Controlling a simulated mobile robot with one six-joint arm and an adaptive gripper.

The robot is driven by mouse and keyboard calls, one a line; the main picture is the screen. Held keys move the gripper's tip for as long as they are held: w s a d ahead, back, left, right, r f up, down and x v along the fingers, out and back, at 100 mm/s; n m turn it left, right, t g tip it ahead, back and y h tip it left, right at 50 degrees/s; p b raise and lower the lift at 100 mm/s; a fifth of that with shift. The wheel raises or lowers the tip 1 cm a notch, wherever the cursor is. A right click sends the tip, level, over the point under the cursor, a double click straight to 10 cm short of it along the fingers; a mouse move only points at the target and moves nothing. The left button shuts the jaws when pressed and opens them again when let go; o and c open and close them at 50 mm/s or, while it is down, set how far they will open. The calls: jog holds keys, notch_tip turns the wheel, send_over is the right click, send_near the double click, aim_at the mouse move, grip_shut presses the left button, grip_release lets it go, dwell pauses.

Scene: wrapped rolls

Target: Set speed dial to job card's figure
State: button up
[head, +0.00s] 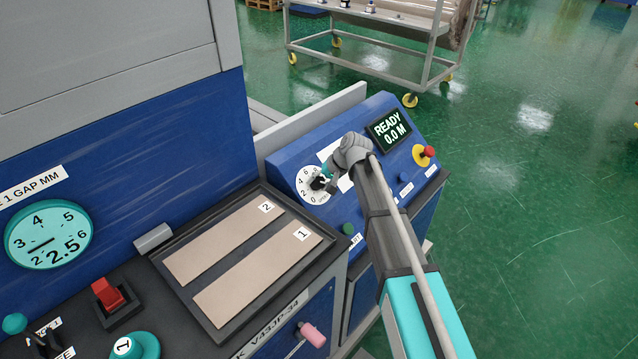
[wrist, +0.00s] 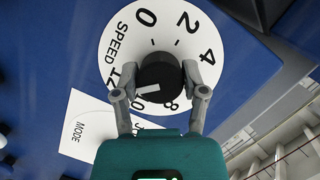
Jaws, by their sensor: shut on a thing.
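The speed dial is a black knob (wrist: 160,72) on a round white scale (wrist: 116,48) marked SPEED on the blue console. My gripper (wrist: 160,74) is shut on the knob, one finger on each side. The knob's white mark points left and slightly down in the wrist view, seemingly between 10 and 12. A finger hides the scale around 6. In the head view my gripper (head: 322,184) covers much of the knob, and the scale (head: 303,186) shows at its left. I cannot make out a job card with a readable figure in either view.
The console screen (head: 390,130) reads READY 0.0 M. A red button on yellow (head: 427,154) is right of it. A white MODE plate (wrist: 88,128) adjoins the dial. A dark tray (head: 240,322) with two tan strips and a gap gauge (head: 48,232) lie left.

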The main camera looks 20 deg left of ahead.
jog(key=o, duration=1.1)
jog(key=shift+o, duration=0.2)
jog(key=shift+n, duration=0.3)
jog(key=shift+n+t+h+p, duration=0.3)
jog(key=shift+n+h+p, duration=0.15)
jog(key=shift+n, duration=0.75)
jog(key=n, duration=0.3)
jog(key=shift+n+t+h, duration=0.3)
jog(key=shift+h, duration=0.05)
jog(key=n+t, duration=0.1)
jog(key=n, duration=0.2)
jog(key=shift+f+n+h+p, duration=0.1)
jog(key=shift+n+h+p, duration=0.2)
jog(key=shift+h, duration=0.1)
jog(key=n+t, duration=0.1)
jog(key=n, duration=0.2)
jog(key=shift+d+r+n+p, duration=0.2)
jog(key=shift+r+n+p, duration=0.1)
jog(key=shift+r+p, duration=0.25)
jog(key=p+v, duration=1.1)
jog(key=v, duration=0.1)
jog(key=shift+r, duration=0.35)
